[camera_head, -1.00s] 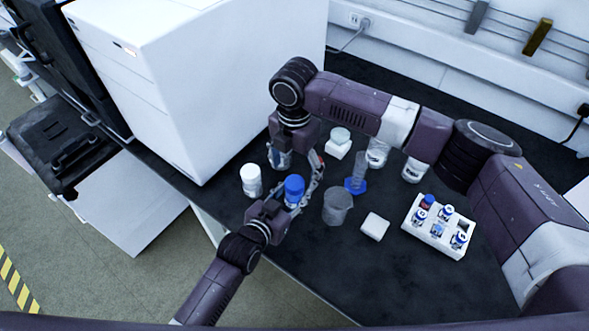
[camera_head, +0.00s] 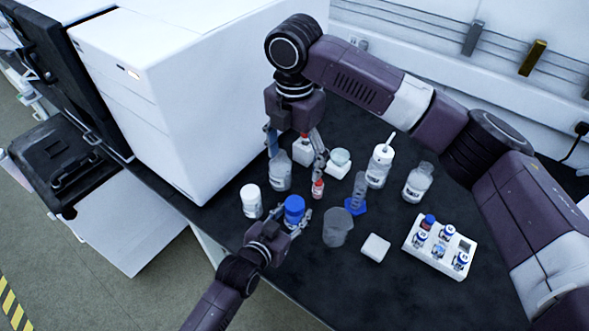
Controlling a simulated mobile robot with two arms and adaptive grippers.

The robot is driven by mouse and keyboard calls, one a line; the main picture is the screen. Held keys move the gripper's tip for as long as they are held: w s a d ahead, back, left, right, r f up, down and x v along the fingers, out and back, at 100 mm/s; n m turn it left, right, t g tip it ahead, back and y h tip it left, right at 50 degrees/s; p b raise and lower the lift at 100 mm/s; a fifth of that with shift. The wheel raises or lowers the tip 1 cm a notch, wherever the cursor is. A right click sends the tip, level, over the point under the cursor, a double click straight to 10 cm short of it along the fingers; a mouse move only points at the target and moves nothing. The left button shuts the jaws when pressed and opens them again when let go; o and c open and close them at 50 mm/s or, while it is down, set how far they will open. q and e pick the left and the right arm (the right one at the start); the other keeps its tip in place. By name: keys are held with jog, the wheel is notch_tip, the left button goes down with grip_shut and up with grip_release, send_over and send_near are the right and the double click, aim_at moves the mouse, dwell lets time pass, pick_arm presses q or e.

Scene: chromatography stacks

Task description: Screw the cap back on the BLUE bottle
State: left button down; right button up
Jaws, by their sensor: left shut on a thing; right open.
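The blue-capped bottle (camera_head: 294,204) stands on the dark bench, with its blue cap seated on top as far as I can see. My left gripper (camera_head: 290,225) is shut on this bottle from the front. My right gripper (camera_head: 297,160) is open, pointing down, above and behind the blue bottle and apart from it. A small red-capped vial (camera_head: 317,188) shows just below its right finger. A clear bottle (camera_head: 279,172) stands below its left finger. The threads of the blue bottle are hidden.
A white-capped bottle (camera_head: 250,200) stands left of the blue bottle. A beaker (camera_head: 338,228), a blue-based cylinder (camera_head: 356,200) and a white block (camera_head: 376,247) stand to the right. A white vial rack (camera_head: 437,250) is further right. A large white instrument (camera_head: 205,95) bounds the left.

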pick_arm(q)
jog(key=c, duration=1.1)
grip_release()
jog(key=shift+c, duration=0.2)
jog(key=v, duration=1.2)
